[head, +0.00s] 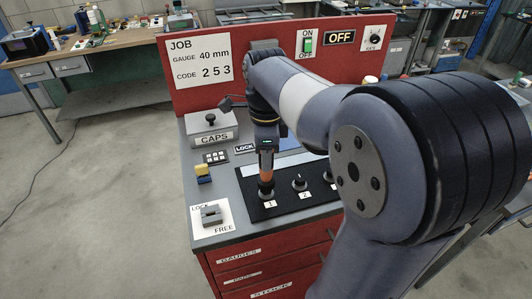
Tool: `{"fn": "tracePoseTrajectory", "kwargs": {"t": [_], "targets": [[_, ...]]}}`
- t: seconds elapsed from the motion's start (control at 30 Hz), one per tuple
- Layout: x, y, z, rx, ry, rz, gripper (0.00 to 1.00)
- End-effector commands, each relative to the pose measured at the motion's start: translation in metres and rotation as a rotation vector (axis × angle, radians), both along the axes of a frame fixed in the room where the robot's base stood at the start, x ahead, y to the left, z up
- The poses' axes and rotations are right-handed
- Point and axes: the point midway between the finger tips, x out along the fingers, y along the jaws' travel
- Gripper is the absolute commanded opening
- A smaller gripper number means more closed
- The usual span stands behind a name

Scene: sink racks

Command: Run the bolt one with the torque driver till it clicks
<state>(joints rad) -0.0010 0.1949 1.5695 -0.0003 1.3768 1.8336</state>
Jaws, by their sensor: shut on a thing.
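My gripper (265,137) points down over the bench and is shut on the torque driver (266,166), a dark tool with an orange section. The driver stands about upright over the position labelled 1 on the black plate (285,211). Its lower end is at bolt one (267,193); whether it is fully seated I cannot tell. Bolt two (299,184) stands to its right above the label 2. A third bolt (333,181) is partly covered by my arm.
Left of the plate are a CAPS box (209,124), a small keypad (216,157), a yellow and blue block (203,172) and a LOCK/FREE lever (211,214). The red back panel (255,73) carries a JOB card, a green switch and an OFF sign. My arm hides the bench's right side.

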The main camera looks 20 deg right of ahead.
Motion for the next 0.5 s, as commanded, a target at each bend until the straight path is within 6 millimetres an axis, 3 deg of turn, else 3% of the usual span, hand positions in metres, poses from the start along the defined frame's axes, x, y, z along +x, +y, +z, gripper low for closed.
{"fn": "tracePoseTrajectory", "kwargs": {"t": [0.5], "targets": [[0.0001, 0.0, -0.006, 0.0, -0.001, 0.0, 0.0]]}}
